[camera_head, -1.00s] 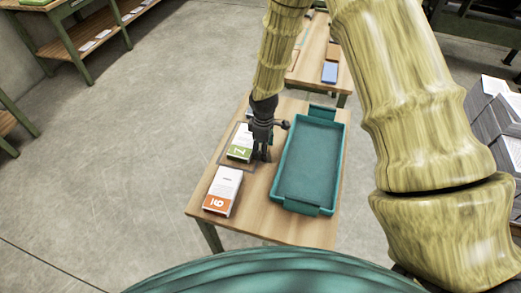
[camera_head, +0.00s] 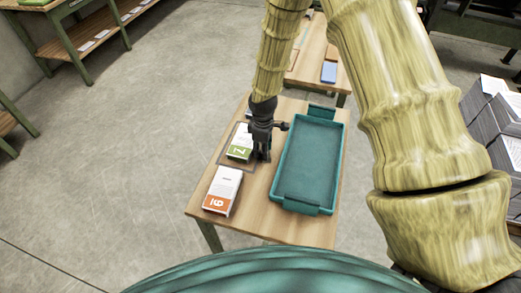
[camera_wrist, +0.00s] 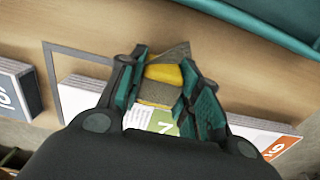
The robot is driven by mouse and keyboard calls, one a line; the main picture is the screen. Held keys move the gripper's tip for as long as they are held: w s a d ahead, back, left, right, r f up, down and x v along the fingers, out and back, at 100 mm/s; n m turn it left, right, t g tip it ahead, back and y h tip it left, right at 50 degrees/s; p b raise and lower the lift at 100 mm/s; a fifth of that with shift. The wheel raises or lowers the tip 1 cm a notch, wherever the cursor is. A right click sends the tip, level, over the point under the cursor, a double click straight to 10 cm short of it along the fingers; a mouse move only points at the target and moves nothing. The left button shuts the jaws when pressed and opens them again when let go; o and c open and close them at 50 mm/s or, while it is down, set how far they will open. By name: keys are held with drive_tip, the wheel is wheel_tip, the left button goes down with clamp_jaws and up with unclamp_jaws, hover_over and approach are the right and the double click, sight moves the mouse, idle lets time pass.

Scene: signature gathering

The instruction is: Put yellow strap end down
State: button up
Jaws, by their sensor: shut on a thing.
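My gripper (camera_head: 262,152) is low over the small wooden table, at the right edge of the green-ended stack. In the wrist view my gripper (camera_wrist: 166,78) has its teal fingers shut on the yellow strap end (camera_wrist: 165,73), a yellow piece with grey-brown parts around it. The green-ended white stack (camera_head: 240,145) lies inside a thin grey outline; in the wrist view part of this stack (camera_wrist: 160,121) shows just below the strap end. In the head view the strap end is hidden by my gripper. I cannot tell whether the strap end touches the stack.
A teal tray (camera_head: 310,163), empty, lies just right of my gripper. An orange-ended white stack (camera_head: 223,188) lies nearer the front of the table (camera_head: 255,220). A second table (camera_head: 312,75) with a blue item stands behind. Paper piles (camera_head: 485,120) stand at far right.

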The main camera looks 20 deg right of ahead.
wheel_tip(320, 180, up, 10)
drive_tip(key=shift+b, duration=0.85)
drive_tip(key=shift+s+a+r+m+p, duration=0.2)
drive_tip(key=shift+s+r+m+p, duration=0.5)
drive_tip(key=shift+p, duration=0.5)
drive_tip(key=s+a+r+m+p, duration=0.1)
drive_tip(key=s+r+m+p, duration=0.3)
drive_tip(key=m+p, duration=0.6)
drive_tip(key=s+f+m+b, duration=0.1)
drive_tip(key=s+f+b, duration=0.1)
drive_tip(key=f+b, duration=0.1)
drive_tip(key=s+f+m+b, duration=0.2)
drive_tip(key=s+f+b, duration=0.1)
drive_tip(key=b, duration=0.3)
drive_tip(key=s+f+m+b, duration=0.2)
drive_tip(key=s+f+b, duration=0.1)
drive_tip(key=f+b, duration=0.1)
drive_tip(key=shift+b, duration=0.5)
drive_tip(key=shift+s+f+m+b, duration=0.15)
drive_tip(key=shift+s+m+b, duration=0.35)
drive_tip(key=shift+m, duration=0.3)
drive_tip(key=p, duration=0.3)
hover_over(272, 152)
drive_tip(key=shift+f, duration=0.7)
drive_tip(key=shift+f+p, duration=0.75)
drive_tip(key=shift+f, duration=1)
